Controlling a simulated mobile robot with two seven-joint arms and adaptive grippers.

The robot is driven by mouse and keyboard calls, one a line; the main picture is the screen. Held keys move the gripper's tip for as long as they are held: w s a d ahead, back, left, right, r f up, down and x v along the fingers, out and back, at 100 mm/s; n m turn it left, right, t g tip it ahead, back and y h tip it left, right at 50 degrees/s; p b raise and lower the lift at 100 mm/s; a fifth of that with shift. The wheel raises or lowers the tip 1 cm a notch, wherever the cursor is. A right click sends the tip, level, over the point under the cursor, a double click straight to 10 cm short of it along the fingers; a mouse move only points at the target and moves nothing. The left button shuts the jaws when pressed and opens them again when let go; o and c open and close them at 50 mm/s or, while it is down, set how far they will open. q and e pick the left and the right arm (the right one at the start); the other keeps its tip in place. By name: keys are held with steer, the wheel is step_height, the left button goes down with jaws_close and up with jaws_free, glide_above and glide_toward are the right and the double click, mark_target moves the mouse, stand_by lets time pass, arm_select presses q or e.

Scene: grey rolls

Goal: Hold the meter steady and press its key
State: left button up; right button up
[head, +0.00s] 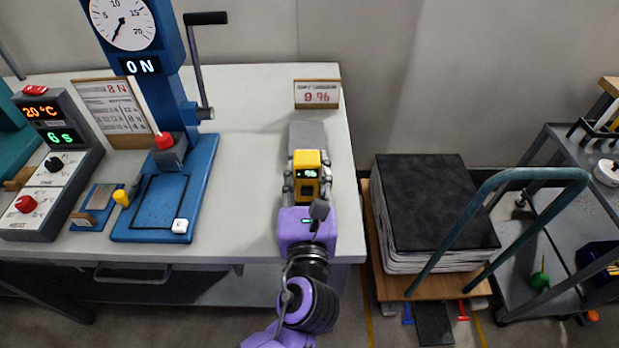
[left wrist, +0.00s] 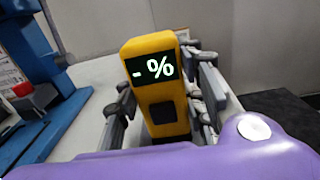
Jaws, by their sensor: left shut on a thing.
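The yellow meter (head: 307,160) stands near the right end of the white table, between the fingers of my left gripper (head: 307,186). In the left wrist view the meter (left wrist: 150,50) is upright, leaning slightly in the picture. Its dark display reads "- %". Its dark square key (left wrist: 163,112) sits below the display on the face toward the camera, with nothing on it. The grey fingers close on both sides of the meter. My right gripper is in neither view.
A grey slab (head: 306,136) lies behind the meter, and a card reading "9 %" (head: 317,94) stands further back. A blue press (head: 195,185) and a grey control box (head: 75,165) are on the left. A dark-topped stack (head: 435,200) on a trolley stands right of the table.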

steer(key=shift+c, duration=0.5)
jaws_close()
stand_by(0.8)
